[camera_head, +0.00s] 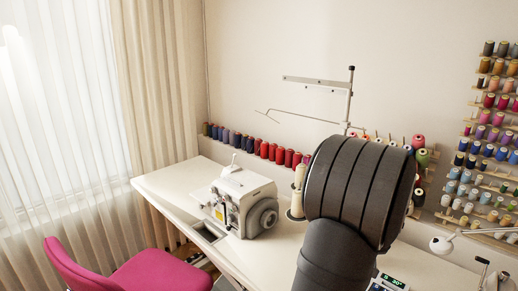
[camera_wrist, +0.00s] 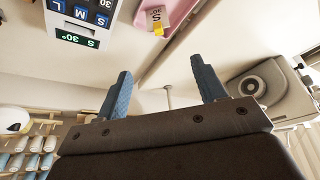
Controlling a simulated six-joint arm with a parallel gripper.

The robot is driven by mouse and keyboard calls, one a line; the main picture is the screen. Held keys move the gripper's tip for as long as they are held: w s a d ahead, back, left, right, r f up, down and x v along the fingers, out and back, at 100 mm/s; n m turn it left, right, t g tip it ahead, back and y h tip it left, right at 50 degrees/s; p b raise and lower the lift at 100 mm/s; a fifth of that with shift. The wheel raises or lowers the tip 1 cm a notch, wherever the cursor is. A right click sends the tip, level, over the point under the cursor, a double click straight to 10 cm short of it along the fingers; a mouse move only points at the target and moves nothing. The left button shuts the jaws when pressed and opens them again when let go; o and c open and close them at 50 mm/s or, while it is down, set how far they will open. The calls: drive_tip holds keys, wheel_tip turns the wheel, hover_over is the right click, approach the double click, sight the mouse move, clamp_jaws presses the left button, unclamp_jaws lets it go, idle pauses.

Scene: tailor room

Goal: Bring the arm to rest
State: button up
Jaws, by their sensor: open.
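My gripper (camera_wrist: 160,90) shows in the wrist view with its two blue-grey fingers set wide apart. It is open and nothing is between the fingers. In the head view my dark arm rises in front of the table at the right of centre, and the gripper itself is hidden there. The white table (camera_head: 165,183) runs from the window wall toward the right. The white sewing machine (camera_head: 240,200) stands on it to the left of my arm; part of a machine (camera_wrist: 262,85) also shows at the right of the wrist view.
A thread stand (camera_head: 298,190) with cones is close beside my arm. Spools (camera_head: 260,147) line the wall, and a spool rack (camera_head: 490,130) hangs at the right. A pink chair (camera_head: 150,270) stands at the front left. A small display (camera_head: 390,283) lies near my arm.

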drive_tip(key=x, duration=0.9)
drive_tip(key=shift+w+f, duration=0.15)
drive_tip(key=shift+f, duration=0.1)
drive_tip(key=shift+r, duration=0.4)
